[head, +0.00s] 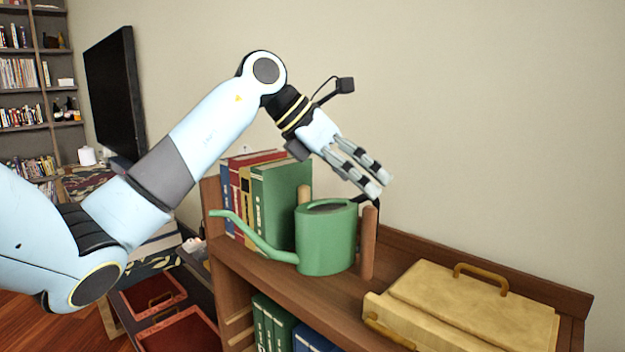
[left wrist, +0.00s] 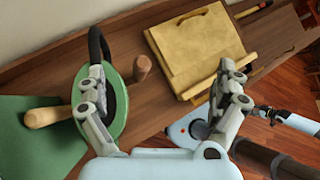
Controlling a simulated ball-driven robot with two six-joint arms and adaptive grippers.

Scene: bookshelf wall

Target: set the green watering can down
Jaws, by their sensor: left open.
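The green watering can (head: 327,240) stands upright on the top of the wooden bookcase, its long spout pointing left. In the left wrist view its oval top (left wrist: 119,118) and a black curved handle (left wrist: 97,42) show. My left gripper (head: 378,186) is open and empty, just above the can's right rim. Its fingers also show in the left wrist view (left wrist: 165,100), one in front of the can and the other out over the bookcase top, far from it. What looks like my right gripper (left wrist: 262,112) shows small at the right of the left wrist view; its jaws are unclear.
Wooden pegs (head: 369,243) stand close around the can. Upright books (head: 285,190) stand behind and left of it. A tan case (head: 465,305) with brown handles lies to the right. Bare wood (head: 405,262) lies between the can and the case. A wall is behind.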

